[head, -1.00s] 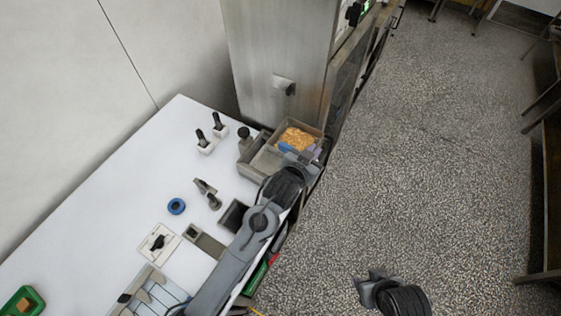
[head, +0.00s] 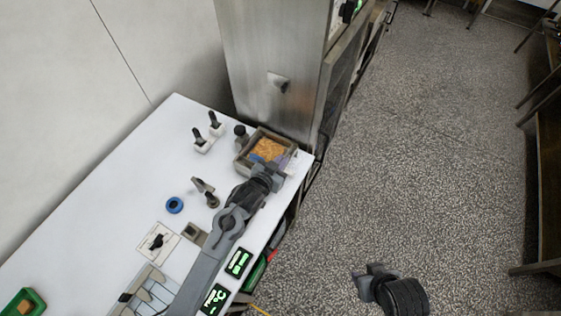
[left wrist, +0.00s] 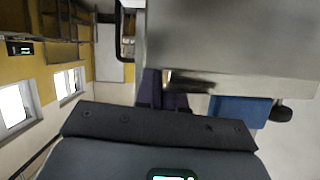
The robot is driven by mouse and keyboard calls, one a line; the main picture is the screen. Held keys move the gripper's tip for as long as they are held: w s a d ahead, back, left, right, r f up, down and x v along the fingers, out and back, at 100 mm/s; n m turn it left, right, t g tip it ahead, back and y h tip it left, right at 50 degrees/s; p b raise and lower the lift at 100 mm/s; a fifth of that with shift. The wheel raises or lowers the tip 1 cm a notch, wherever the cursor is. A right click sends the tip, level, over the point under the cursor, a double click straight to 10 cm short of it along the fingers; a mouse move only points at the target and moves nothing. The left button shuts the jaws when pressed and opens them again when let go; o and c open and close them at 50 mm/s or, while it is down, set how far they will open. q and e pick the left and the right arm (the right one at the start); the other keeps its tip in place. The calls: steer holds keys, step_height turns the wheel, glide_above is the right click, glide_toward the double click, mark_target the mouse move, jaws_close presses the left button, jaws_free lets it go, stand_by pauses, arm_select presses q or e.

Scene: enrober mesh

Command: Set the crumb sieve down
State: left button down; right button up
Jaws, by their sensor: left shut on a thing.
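The crumb sieve (head: 267,149) is a box with orange-brown crumbs in it. In the head view it lies over or within the outline of the grey tray (head: 240,164) at the far right corner of the table. I cannot tell whether it touches the tray. My left gripper (head: 276,168) is shut on it at its near side. In the left wrist view the purple-grey fingers (left wrist: 162,92) meet below a large grey wall, with a blue piece (left wrist: 240,110) beside them. My right gripper (head: 370,277) hangs over the floor, its jaw gap unclear.
The white table (head: 130,190) holds two black-handled tools (head: 207,134), a dark knob (head: 241,132), a blue ring (head: 175,205) and a white plate (head: 158,243). A steel cabinet (head: 270,60) stands just behind the tray. Open floor lies to the right.

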stand_by(0.3)
arm_select(q)
steer(key=c, duration=1.7)
jaws_free()
steer(key=shift+f, duration=0.15)
steer(key=o, duration=0.5)
steer(key=shift+c, duration=0.2)
steer(key=shift+r, duration=0.2)
steer(key=v, duration=1.2)
steer(key=s+a+f+n+g+y, duration=0.2)
steer(key=s+a, duration=0.6)
steer(key=s, duration=0.4)
steer(key=s+a+f+n+g+y, duration=0.1)
steer(key=s+a+n+g+y, duration=0.2)
steer(key=s, duration=0.9)
steer(key=a+g+y+p, duration=0.1)
steer(key=a+g, duration=0.2)
steer(key=a, duration=0.2)
steer(key=shift+a+f, duration=0.3)
steer(key=shift+f, duration=0.1)
